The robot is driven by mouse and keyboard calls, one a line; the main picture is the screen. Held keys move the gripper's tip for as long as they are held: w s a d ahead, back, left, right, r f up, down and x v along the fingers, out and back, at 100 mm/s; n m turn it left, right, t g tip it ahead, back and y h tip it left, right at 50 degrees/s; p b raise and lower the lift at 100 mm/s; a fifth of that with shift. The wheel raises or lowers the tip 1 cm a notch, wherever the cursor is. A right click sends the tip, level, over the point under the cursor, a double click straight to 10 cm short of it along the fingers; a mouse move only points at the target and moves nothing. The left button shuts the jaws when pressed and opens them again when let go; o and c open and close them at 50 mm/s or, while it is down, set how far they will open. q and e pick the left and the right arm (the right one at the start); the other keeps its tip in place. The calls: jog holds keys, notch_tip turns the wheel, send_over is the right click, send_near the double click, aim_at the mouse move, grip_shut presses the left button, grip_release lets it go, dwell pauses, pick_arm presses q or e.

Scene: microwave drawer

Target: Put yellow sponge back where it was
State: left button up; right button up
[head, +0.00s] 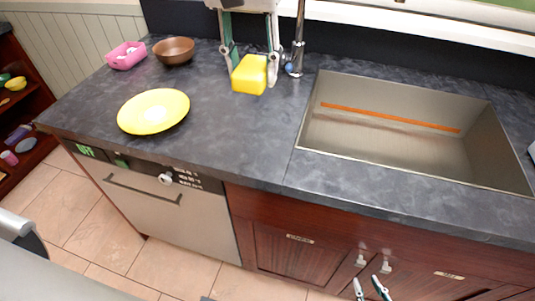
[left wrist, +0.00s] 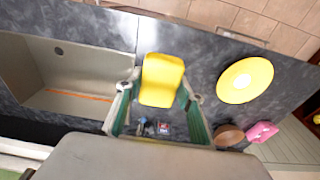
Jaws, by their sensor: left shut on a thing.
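The yellow sponge (head: 249,75) is a bright block near the back of the counter, just left of the faucet. My left gripper (head: 253,76) reaches down to it with a finger at each side and is shut on it. In the left wrist view the sponge (left wrist: 162,80) sits between the two fingers (left wrist: 160,98). I cannot tell whether its underside touches the counter. My right gripper (head: 370,288) is at the bottom edge in front of the lower cabinets; its two fingertips are apart with nothing between them.
The faucet (head: 297,52) stands right of the sponge, and the sink (head: 390,140) holds a long orange strip. A yellow plate (head: 154,111), brown bowl (head: 174,50) and pink container (head: 126,56) stand on the left. The counter (head: 235,135) in front of the sponge is clear.

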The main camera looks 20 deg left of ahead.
pick_arm(q)
jog(key=b, duration=0.2)
send_over(257, 157)
jog(key=f, duration=1.5)
jog(key=shift+s, duration=0.2)
jog(key=shift+f, duration=0.45)
notch_tip(257, 157, down, 4)
jog(key=shift+f, duration=0.1)
jog(key=o, duration=1)
jog(key=shift+f, duration=0.1)
